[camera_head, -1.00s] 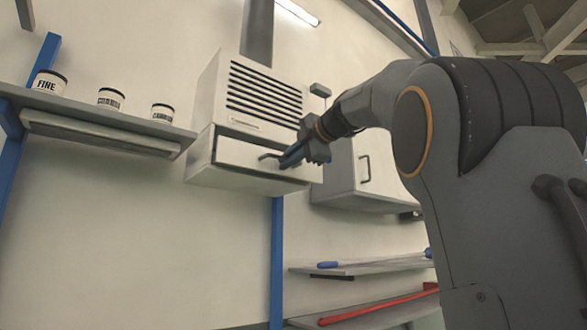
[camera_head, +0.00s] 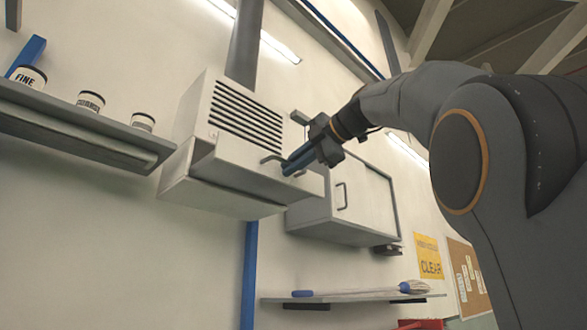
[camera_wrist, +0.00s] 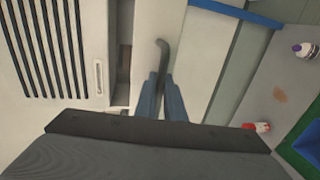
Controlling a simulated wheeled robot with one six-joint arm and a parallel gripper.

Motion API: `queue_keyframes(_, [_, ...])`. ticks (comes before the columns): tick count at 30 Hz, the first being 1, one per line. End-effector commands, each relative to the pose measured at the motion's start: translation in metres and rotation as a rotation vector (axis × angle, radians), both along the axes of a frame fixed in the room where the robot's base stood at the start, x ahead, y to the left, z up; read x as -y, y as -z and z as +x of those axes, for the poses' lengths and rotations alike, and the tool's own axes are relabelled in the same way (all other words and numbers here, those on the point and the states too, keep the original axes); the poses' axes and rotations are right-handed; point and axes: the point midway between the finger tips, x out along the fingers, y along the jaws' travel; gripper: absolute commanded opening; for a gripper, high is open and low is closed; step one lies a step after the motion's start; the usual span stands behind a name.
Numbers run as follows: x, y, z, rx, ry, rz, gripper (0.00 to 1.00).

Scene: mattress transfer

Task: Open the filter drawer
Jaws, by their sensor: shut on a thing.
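The filter drawer (camera_head: 255,172) is the white front at the lower part of the vented wall unit (camera_head: 230,120). It stands out from the unit, and in the wrist view a dark gap (camera_wrist: 124,60) shows between the unit and the drawer front (camera_wrist: 148,25). My gripper (camera_head: 292,166) is at the drawer's dark handle (camera_head: 270,159). In the wrist view my gripper's blue fingers (camera_wrist: 162,98) are shut on the handle (camera_wrist: 162,52), whose bent end shows beyond them.
A white cabinet (camera_head: 350,205) hangs right of the unit. A shelf (camera_head: 70,127) with several labelled jars is at the left. A lower shelf (camera_head: 350,297) holds a blue-handled brush. Open wall lies below the unit.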

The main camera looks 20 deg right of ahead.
Motion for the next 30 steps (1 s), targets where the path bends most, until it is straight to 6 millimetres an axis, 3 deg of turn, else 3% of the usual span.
queue_keyframes(2, [0.000, 0.001, 0.000, -0.002, -0.002, 0.000, 0.00])
queue_keyframes(3, [0.000, 0.001, 0.000, -0.003, -0.002, 0.001, 0.11])
queue_keyframes(6, [0.001, 0.001, 0.000, -0.003, -0.001, 0.001, 0.28])
queue_keyframes(17, [0.004, 0.000, -0.004, 0.000, 0.003, 0.000, 0.28])
queue_keyframes(30, [0.031, -0.012, -0.058, 0.000, 0.004, 0.001, 0.28])
